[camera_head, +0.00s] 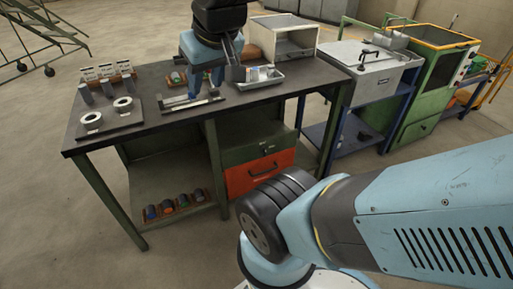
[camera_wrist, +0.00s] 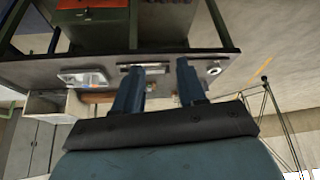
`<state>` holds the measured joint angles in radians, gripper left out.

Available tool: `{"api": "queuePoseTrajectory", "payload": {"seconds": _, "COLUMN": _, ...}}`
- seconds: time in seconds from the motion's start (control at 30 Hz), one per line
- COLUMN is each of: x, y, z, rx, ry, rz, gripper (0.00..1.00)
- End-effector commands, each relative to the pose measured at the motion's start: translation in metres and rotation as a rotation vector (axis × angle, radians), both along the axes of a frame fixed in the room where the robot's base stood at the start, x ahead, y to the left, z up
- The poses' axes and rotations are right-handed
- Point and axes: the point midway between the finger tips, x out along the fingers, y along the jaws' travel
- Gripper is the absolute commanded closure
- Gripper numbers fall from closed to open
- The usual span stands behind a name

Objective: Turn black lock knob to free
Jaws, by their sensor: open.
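A small dark spot that looks like the black lock knob (camera_head: 265,151) shows on the green panel (camera_head: 240,151) under the bench top, above the red drawer (camera_head: 258,174). Its setting is too small to read. My gripper (camera_head: 207,90) is above the bench top, over a flat metal fixture (camera_head: 191,103), higher than the panel and apart from the knob. In the wrist view my gripper (camera_wrist: 160,66) has two blue fingers spread apart with nothing between them. I cannot make out the knob in that view.
The dark bench top (camera_head: 150,122) holds a tray (camera_head: 262,78), a plate with white rings (camera_head: 107,116) and upright grey pieces. Several coloured rolls (camera_head: 173,205) lie on the lower shelf. A sink-like stand (camera_head: 368,62) and a green machine (camera_head: 425,85) stand right. Floor before the bench is clear.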

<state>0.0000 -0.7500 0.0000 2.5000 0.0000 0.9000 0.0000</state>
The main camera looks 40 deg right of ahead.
Motion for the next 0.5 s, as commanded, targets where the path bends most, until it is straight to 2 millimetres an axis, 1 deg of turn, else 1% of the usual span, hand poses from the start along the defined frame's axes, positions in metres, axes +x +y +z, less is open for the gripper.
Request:
{"api": "queuePoseTrajectory", "payload": {"seconds": 0.17, "x": 0.003, "y": 0.000, "z": -0.002, "rx": 0.010, "ry": 0.016, "rz": -0.008, "gripper": 0.60}}
{"api": "queuePoseTrajectory", "payload": {"seconds": 0.27, "x": 0.009, "y": 0.001, "z": -0.008, "rx": 0.037, "ry": 0.058, "rz": -0.028, "gripper": 0.60}}
{"api": "queuePoseTrajectory", "payload": {"seconds": 0.33, "x": 0.017, "y": 0.006, "z": -0.014, "rx": 0.069, "ry": 0.104, "rz": -0.049, "gripper": 0.60}}
{"api": "queuePoseTrajectory", "payload": {"seconds": 0.5, "x": 0.039, "y": 0.006, "z": -0.035, "rx": 0.177, "ry": 0.235, "rz": -0.121, "gripper": 0.60}}
